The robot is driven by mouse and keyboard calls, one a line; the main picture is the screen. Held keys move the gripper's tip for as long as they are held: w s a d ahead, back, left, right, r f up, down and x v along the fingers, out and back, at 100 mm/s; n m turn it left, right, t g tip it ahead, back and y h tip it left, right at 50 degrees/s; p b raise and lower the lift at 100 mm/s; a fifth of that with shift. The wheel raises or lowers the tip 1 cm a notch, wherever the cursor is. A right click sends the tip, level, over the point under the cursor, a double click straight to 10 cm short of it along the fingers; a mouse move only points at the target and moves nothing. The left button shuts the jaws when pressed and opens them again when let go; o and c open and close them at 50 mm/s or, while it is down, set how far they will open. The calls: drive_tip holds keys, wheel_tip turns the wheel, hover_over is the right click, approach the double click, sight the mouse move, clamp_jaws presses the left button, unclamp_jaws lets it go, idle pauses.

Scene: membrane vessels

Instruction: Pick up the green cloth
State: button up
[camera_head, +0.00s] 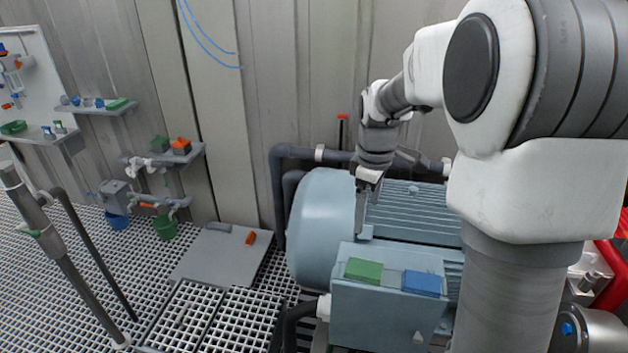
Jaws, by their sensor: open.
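A flat green block-like piece, which looks like the folded green cloth (363,270), lies on top of the pale blue-grey box at the front of the motor. A similar blue piece (422,283) lies to its right on the same box. My gripper (366,212) points down over the motor, above and behind the green cloth in the picture. It is open, with nothing seen between its fingers, and apart from the cloth. The fingers are small and seen partly edge-on.
The large pale blue motor (321,225) fills the middle, with dark pipes (277,190) behind it. Wall shelves (165,157) at left hold small green and orange items. A grey plate (215,257) lies on the white grating. My arm hides the right side.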

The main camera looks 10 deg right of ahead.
drive_tip(key=w+d+f+n, duration=0.2)
drive_tip(key=w+f, duration=0.1)
drive_tip(key=f, duration=0.2)
drive_tip(key=g, duration=0.1)
hover_over(364, 267)
drive_tip(key=f, duration=1.2)
drive_tip(key=shift+s+a+p, duration=0.15)
drive_tip(key=shift+s+p, duration=0.1)
drive_tip(key=shift+p, duration=0.15)
drive_tip(key=shift+w+f+p, duration=0.15)
drive_tip(key=shift+f+p, duration=0.15)
drive_tip(key=shift+f, duration=2.7)
drive_tip(key=c, duration=1.2)
drive_tip(key=shift+c, duration=0.2)
drive_tip(key=shift+r, duration=0.15)
